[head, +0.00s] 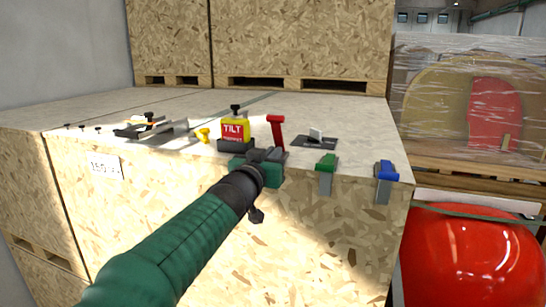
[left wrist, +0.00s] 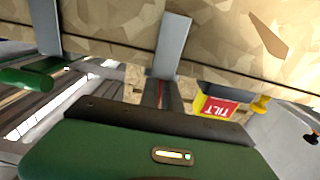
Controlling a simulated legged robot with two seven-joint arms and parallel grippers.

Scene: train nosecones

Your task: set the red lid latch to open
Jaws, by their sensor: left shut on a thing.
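The red lid latch (head: 277,130) stands up at the front edge of the wooden crate's top, its wider red head uppermost. My left gripper (head: 266,155) is at the latch's lower part, coming from the front left, and is shut on it. The gripper hides the latch's base in the head view. In the left wrist view, a thin red strip shows between the dark fingers of the gripper (left wrist: 160,95), close to a grey metal plate (left wrist: 172,45) on the crate. My right gripper is in neither view.
A green latch (head: 326,163) and a blue latch (head: 387,171) sit along the same edge to the right. A yellow TILT indicator (head: 235,131) stands close on the left. A grey toggle on a dark plate (head: 315,139) lies behind. Large crates (head: 300,40) block the back.

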